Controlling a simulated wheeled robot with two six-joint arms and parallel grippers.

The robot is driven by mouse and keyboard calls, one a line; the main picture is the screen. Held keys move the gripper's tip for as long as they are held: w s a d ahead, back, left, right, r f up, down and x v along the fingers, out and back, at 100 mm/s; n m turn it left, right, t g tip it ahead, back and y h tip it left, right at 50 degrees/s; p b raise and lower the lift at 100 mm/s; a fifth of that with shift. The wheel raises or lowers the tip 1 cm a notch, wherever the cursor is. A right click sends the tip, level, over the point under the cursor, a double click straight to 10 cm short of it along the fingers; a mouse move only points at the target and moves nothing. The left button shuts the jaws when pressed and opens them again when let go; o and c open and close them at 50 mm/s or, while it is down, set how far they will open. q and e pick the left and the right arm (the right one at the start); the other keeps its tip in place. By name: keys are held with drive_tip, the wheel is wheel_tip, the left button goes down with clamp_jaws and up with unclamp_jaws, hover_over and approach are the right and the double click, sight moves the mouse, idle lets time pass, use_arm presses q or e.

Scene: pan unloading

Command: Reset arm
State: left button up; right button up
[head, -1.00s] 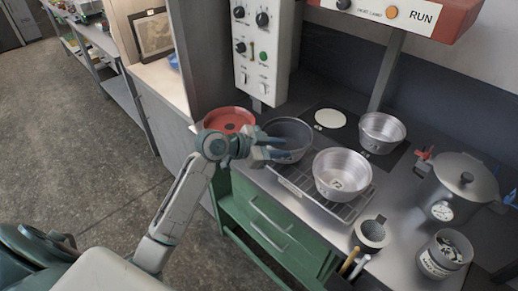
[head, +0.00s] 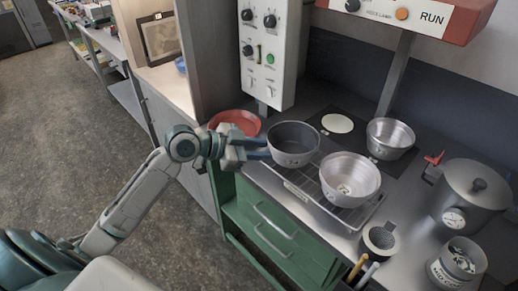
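My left gripper (head: 260,149) reaches in from the left, its blue fingers apart and pointing right. The fingertips are beside the left side of the dark grey pan (head: 293,158); I cannot tell if they touch it. The pan stands upright on a wire rack (head: 297,179). A shiny metal pan (head: 350,195) stands on the same rack to its right, and another metal pan (head: 390,154) stands behind, on a dark plate. My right gripper is not in view.
A red dish (head: 234,121) sits just behind my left gripper. A control box (head: 264,80) hangs above. A lidded pot (head: 472,194), a small cup (head: 381,240) and a can (head: 455,264) crowd the right. Floor (head: 85,150) is clear at left.

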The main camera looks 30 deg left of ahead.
use_arm(q)
drive_tip(key=s+d+f+n+g+y, duration=0.1)
drive_tip(key=s+f+n+y, duration=0.1)
drive_tip(key=s+f, duration=0.4)
drive_tip(key=s+f+n+g+y, duration=0.15)
drive_tip(key=s+f, duration=0.25)
drive_tip(key=f, duration=0.4)
drive_tip(key=s+a+f+n+g+y, duration=0.2)
drive_tip(key=s+f+n+y, duration=0.15)
drive_tip(key=s, duration=0.55)
drive_tip(key=s+a+f+n+g+y, duration=0.1)
drive_tip(key=s+f+n+y, duration=0.3)
drive_tip(key=s, duration=0.5)
drive_tip(key=a+f+g, duration=0.2)
drive_tip(key=a+f, duration=0.1)
drive_tip(key=f, duration=2.9)
drive_tip(key=s+a+f, duration=0.1)
drive_tip(key=s+f, duration=1.6)
drive_tip(key=shift+f+g+h, duration=0.35)
drive_tip(key=shift+g+h, duration=0.05)
drive_tip(key=shift+g, duration=0.05)
